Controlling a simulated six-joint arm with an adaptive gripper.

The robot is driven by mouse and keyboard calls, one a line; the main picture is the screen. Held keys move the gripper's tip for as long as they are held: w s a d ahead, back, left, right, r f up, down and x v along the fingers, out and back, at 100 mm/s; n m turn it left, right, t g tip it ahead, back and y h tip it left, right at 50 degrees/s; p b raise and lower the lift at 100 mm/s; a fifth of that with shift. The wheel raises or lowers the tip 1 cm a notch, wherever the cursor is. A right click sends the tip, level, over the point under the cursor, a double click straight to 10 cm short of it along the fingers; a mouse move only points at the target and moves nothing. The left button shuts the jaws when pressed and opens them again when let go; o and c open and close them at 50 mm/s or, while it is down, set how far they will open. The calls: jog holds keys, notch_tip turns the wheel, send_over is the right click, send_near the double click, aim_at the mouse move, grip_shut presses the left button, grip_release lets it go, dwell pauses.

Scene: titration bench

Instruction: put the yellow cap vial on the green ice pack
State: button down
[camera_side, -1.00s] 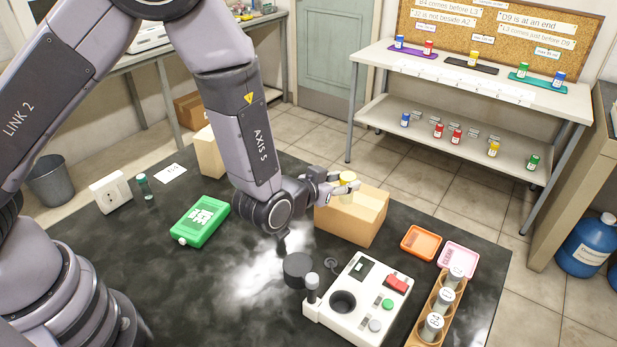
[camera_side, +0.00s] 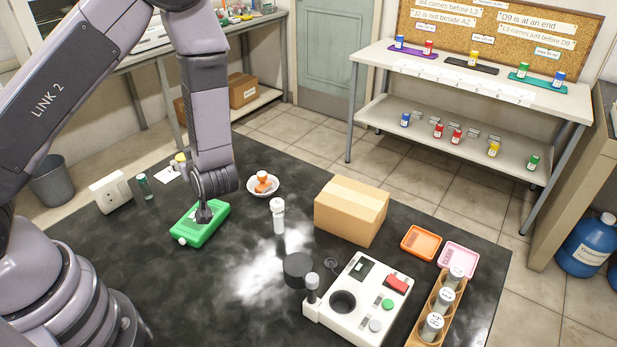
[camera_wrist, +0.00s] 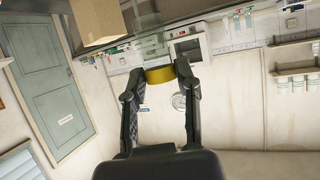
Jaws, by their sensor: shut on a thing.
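The yellow cap vial shows in the wrist view as a yellow cap (camera_wrist: 159,75) between my fingertips, with its clear body (camera_wrist: 150,45) above the cap in the picture. My gripper (camera_wrist: 160,77) is shut on it. In the side view a bit of the yellow cap (camera_side: 181,157) shows left of my forearm; my gripper is mostly hidden there. The vial is held in the air, apart from the ice pack. The green ice pack (camera_side: 215,222) lies flat on the black table; my wrist overlaps its middle in the side view.
A cardboard box (camera_side: 350,212), a white-topped bottle (camera_side: 278,218) and a white dish (camera_side: 275,188) with an orange item stand right of the ice pack. The front-left tabletop is clear.

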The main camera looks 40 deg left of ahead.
notch_tip(320, 180, down, 11)
jog(key=shift+r, duration=0.1)
dwell(0.4)
jog(key=c, duration=0.8)
grip_release()
